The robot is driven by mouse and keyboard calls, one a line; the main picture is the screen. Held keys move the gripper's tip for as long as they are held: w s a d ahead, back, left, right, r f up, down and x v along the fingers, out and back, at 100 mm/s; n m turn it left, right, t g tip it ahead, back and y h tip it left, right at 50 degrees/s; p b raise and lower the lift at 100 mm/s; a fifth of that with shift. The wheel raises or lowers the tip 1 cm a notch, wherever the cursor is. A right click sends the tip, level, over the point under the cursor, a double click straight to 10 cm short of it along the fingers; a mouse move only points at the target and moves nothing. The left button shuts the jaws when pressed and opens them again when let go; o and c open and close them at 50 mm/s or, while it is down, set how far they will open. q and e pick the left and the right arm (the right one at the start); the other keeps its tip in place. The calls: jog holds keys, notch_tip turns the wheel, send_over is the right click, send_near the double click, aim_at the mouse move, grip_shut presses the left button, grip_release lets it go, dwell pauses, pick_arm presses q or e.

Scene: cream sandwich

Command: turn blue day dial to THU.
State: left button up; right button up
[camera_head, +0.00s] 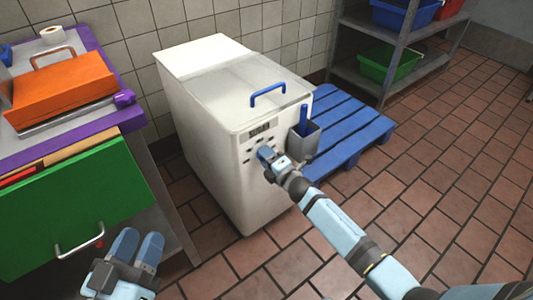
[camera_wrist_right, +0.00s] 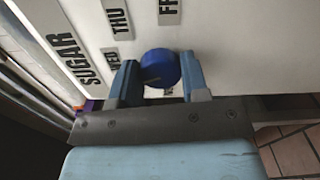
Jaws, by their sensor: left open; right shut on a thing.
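The blue day dial (camera_wrist_right: 160,66) is a round knob on the front of the white bin (camera_head: 222,160). In the right wrist view it sits between the two fingers of my right gripper (camera_wrist_right: 160,82), which is shut on it. Labels THU (camera_wrist_right: 117,17), WED (camera_wrist_right: 113,56), SUGAR (camera_wrist_right: 76,52) and a cut-off FR label (camera_wrist_right: 168,11) are around it. A small dark mark shows on the dial; where it points is unclear. In the head view my right gripper (camera_head: 267,156) covers the dial. My left gripper (camera_head: 138,250) is open and empty at the lower left.
A grey holder (camera_head: 304,143) with a blue handle is on the bin front, close to the right gripper. A green drawer front (camera_head: 75,210) and a counter with an orange case (camera_head: 62,85) stand left.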

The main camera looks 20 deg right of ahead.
pick_arm(q)
jog(key=s+a+f+g+y+p, duration=0.1)
jog(key=a+f+g+y+p, duration=0.2)
jog(key=f+p, duration=0.3)
jog(key=shift+a+f+g+y+p, duration=0.25)
jog(key=shift+a+y+p, duration=0.3)
jog(key=shift+p, duration=0.3)
pick_arm(e)
jog(key=shift+f+m, duration=0.1)
jog(key=shift+m, duration=6.7)
pick_arm(q)
jog(key=shift+s+a+n, duration=0.1)
jog(key=shift+n, duration=0.2)
pick_arm(e)
jog(key=o, duration=0.9)
